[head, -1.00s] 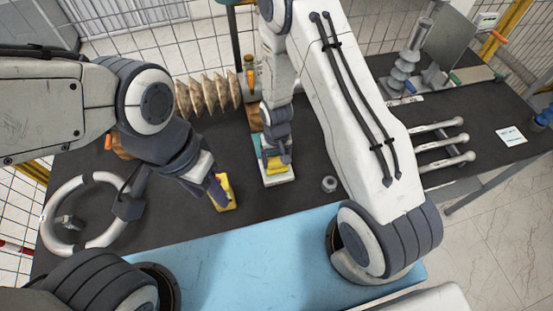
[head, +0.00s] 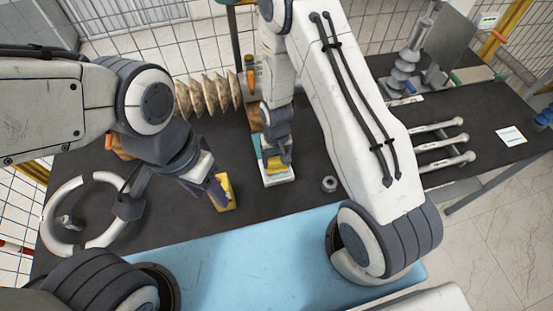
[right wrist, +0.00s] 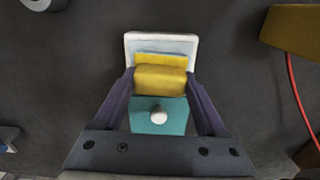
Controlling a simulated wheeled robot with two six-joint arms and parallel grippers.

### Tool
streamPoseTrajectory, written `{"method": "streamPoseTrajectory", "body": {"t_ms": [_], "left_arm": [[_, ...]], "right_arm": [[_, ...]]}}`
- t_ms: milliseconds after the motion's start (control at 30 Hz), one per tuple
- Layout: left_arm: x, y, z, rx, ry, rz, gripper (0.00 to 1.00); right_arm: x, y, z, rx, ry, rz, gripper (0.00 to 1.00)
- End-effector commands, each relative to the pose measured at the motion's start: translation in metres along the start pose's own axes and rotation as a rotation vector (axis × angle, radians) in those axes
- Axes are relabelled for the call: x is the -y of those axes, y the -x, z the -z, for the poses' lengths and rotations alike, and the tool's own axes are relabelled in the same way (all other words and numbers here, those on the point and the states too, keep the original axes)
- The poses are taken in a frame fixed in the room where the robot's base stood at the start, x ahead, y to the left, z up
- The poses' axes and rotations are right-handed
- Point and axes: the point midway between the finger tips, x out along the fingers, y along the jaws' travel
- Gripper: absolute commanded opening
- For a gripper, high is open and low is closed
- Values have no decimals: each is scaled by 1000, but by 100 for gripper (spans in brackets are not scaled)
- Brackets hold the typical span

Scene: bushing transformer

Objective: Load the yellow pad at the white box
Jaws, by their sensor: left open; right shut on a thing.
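The white box (head: 279,178) is a small open tray in the middle of the table. It also shows in the right wrist view (right wrist: 160,38), with a pale inside. My right gripper (head: 279,160) points down at it, its fingers (right wrist: 160,80) shut on the yellow pad (right wrist: 160,80). The pad is at the box's near edge in the wrist view; whether it rests on the box floor I cannot tell. A teal block (right wrist: 160,117) with a white knob sits between the fingers, behind the pad. My left gripper (head: 219,191) is open, close beside a yellow block-like thing (head: 226,194); contact is unclear.
A metal ring nut (head: 329,184) stands right of the box. A white split ring (head: 62,238) lies at the left. Ribbed insulators (head: 208,95) stand behind, and rods (head: 440,145) lie at the right. A blue mat (head: 260,262) covers the front. Dark table between is clear.

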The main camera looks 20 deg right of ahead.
Motion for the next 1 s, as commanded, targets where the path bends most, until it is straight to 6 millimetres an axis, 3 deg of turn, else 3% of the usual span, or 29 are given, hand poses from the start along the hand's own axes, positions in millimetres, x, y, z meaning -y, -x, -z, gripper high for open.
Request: {"method": "streamPoseTrajectory", "body": {"t_ms": [800, 1000], "left_arm": [[-4, 51, 3, 0, 0, 0, 50], [-4, 52, 3, 0, 0, 0, 50]], "right_arm": [[0, 67, 0, 0, 0, 0, 30], [0, 69, 0, 0, 0, 0, 30]]}}
